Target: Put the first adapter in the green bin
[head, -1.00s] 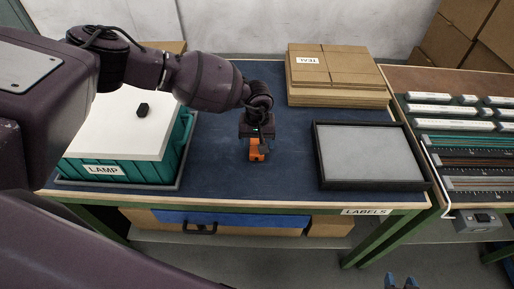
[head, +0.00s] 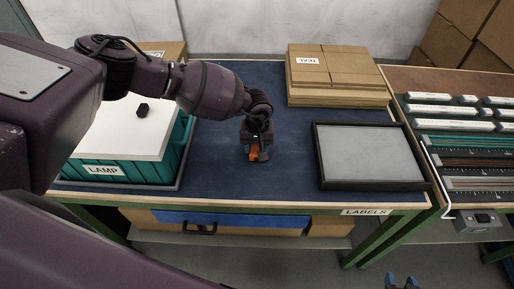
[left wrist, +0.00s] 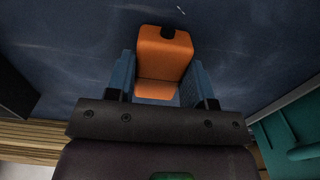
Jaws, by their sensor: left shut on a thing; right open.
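The orange adapter (head: 254,156) is at the middle of the dark blue table mat, mostly covered by my left gripper (head: 257,154) in the head view. In the left wrist view the adapter (left wrist: 163,58) has a black end and sits between the blue fingers of my left gripper (left wrist: 160,80), which is shut on it. I cannot tell whether it touches the mat. The teal-green bin (head: 150,174) labelled LAMP stands left of the gripper, with a white lid and black knob on top. Only the blue fingertips of my right gripper (head: 402,283) show, apart, at the bottom edge.
A black-rimmed grey tray (head: 427,186) lies on the table to the right. Flat cardboard (head: 337,96) is stacked behind it. A side bench (head: 446,83) with labelled strips stands at far right. The mat between bin and tray is otherwise clear.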

